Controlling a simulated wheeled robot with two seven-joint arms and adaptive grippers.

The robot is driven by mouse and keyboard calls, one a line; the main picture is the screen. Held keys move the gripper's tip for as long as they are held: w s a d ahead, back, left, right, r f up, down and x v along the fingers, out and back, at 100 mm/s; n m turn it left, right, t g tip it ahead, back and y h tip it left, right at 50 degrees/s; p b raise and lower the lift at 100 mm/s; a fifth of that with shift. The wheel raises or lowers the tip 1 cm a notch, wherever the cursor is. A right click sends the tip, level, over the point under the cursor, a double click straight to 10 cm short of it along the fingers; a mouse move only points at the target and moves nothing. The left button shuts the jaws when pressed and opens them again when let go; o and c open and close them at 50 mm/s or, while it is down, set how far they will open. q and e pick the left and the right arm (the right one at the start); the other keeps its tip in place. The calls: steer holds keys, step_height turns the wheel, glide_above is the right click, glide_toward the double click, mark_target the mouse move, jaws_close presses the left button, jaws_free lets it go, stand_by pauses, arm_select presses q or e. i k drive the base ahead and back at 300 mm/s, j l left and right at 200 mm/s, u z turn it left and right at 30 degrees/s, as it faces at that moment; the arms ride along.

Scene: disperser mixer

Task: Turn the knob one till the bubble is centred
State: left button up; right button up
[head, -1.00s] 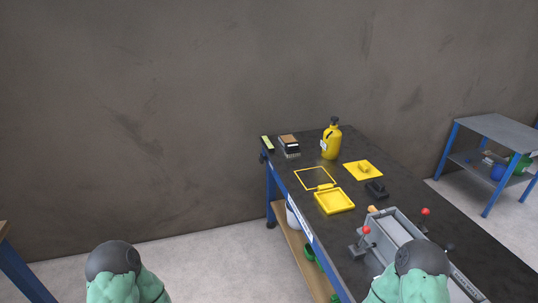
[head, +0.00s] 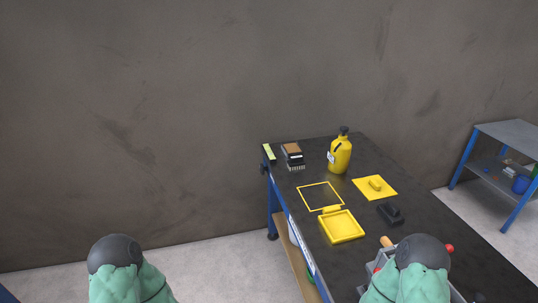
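I cannot make out knob one or a bubble in the head view. A grey device (head: 372,287) stands on the dark-topped workbench (head: 345,262) at the lower right, mostly hidden behind my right arm. A red ball (head: 449,248) shows just right of that arm, and a tan handle end (head: 386,241) shows just above it. Rounded green and dark parts of my two arms show at the bottom edge. Neither gripper's fingers are in view.
On the bench are a yellow bottle (head: 340,155), a yellow tray (head: 342,226), a yellow square (head: 374,187) with a block on it, a black block (head: 390,213) and a brush (head: 293,156). A grey shelf table (head: 510,138) stands at right. Floor left of the bench is clear.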

mark_target(261, 169)
steer(key=i+j, duration=0.45)
steer(key=i, duration=0.15)
steer(key=i+j+z, duration=0.1)
steer(key=i+j, duration=0.3)
steer(key=i, duration=0.2)
